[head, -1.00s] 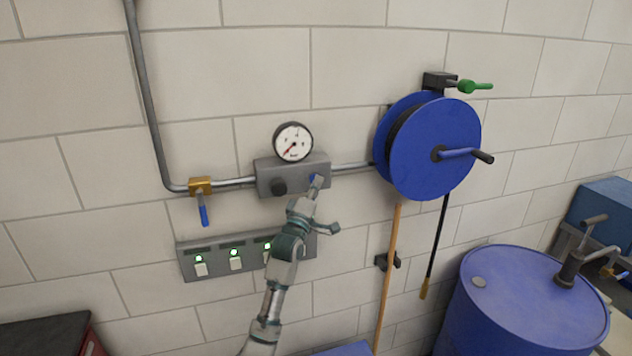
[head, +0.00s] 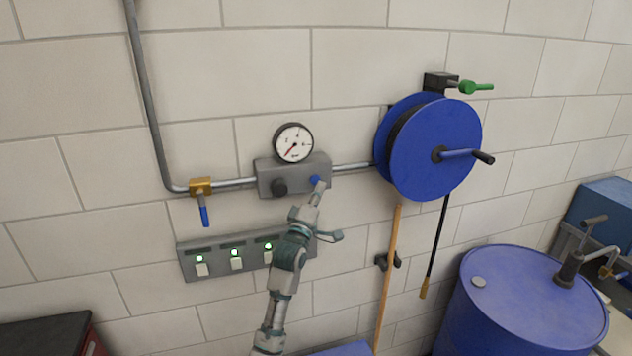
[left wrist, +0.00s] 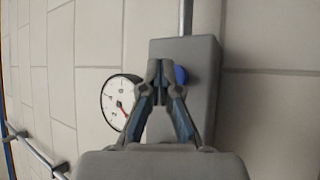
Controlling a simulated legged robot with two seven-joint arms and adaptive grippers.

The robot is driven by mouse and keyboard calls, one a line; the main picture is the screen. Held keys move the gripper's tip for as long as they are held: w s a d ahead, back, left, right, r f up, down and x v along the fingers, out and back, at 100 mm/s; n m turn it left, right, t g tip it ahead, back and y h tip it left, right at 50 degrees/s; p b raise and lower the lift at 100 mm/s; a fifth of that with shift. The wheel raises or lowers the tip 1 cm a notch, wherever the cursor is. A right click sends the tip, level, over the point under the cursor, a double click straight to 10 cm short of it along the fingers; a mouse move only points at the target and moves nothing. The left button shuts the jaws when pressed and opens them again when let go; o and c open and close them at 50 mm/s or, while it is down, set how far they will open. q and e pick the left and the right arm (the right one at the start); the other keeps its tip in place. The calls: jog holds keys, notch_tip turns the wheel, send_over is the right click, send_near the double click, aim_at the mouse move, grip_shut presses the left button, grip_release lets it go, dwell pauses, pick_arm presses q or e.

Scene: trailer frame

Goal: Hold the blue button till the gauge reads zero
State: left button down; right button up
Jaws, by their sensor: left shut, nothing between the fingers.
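The blue button (head: 314,180) is on the right part of the front of a grey box (head: 262,182) on the wall pipe. It also shows in the left wrist view (left wrist: 181,75), just right of my fingertips. The round white gauge (head: 293,142) stands on top of the box; its red needle points to the lower left. My left gripper (head: 321,186) is shut and empty, its tips at the lower right edge of the button. Whether the tips touch the button I cannot tell. My right gripper is not in view.
A brass valve with a blue lever (head: 204,215) is on the pipe at left. A switch panel (head: 220,262) is below. A blue hose reel (head: 430,150) is at right, above a blue drum (head: 520,300).

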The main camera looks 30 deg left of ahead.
pick_arm(q)
jog(key=shift+s+d+p, duration=0.55)
jog(key=shift+s+d, duration=0.9)
jog(key=shift+d, duration=0.2)
